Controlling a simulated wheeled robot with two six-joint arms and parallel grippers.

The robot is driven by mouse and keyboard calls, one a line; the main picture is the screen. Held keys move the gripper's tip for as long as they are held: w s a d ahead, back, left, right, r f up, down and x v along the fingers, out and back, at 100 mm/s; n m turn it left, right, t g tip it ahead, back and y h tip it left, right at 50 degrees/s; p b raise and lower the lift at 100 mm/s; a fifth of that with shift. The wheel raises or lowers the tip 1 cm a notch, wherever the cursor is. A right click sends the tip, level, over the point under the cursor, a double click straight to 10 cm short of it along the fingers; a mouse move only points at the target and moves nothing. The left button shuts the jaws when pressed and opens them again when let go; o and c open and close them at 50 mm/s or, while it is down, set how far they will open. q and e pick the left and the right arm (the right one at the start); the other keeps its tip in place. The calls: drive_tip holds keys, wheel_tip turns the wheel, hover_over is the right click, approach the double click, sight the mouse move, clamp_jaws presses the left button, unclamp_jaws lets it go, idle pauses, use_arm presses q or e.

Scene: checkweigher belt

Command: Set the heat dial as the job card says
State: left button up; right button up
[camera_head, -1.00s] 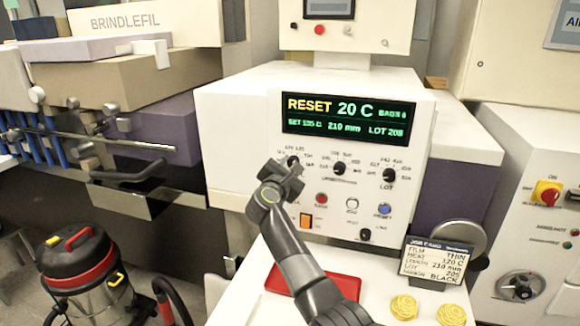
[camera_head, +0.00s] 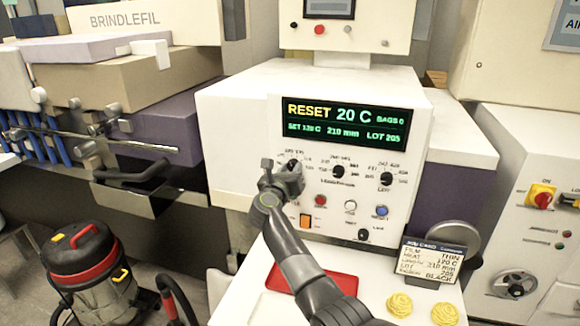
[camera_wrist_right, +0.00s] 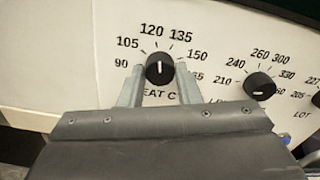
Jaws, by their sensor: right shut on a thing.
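The heat dial (camera_wrist_right: 160,68) is a black knob with a white pointer line on the white panel. In the wrist view its pointer stands nearly upright, near the 120 mark and short of 135. My right gripper (camera_wrist_right: 160,80) is shut on it, one finger on each side; in the head view the gripper (camera_head: 289,170) mostly hides the dial. The display (camera_head: 345,122) reads RESET, 20 C, 210 mm, LOT 205; its small SET figure looks like 12-something, last digit unclear. The job card (camera_head: 432,262) shows THIN, heat 120 C, 210 mm, 205, BLACK. My left gripper is not in view.
The length dial (camera_head: 338,172) and lot dial (camera_head: 386,179) sit right of the heat dial. Below are a red button (camera_head: 320,200), a white button, a blue button and an orange switch (camera_head: 305,220). A red tray (camera_head: 335,284) and yellow coils (camera_head: 399,304) lie on the shelf.

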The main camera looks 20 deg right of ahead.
drive_tip(key=shift+n, duration=0.6)
drive_tip(key=shift+p, duration=0.3)
drive_tip(key=o, duration=1)
drive_tip(key=shift+c, duration=0.2)
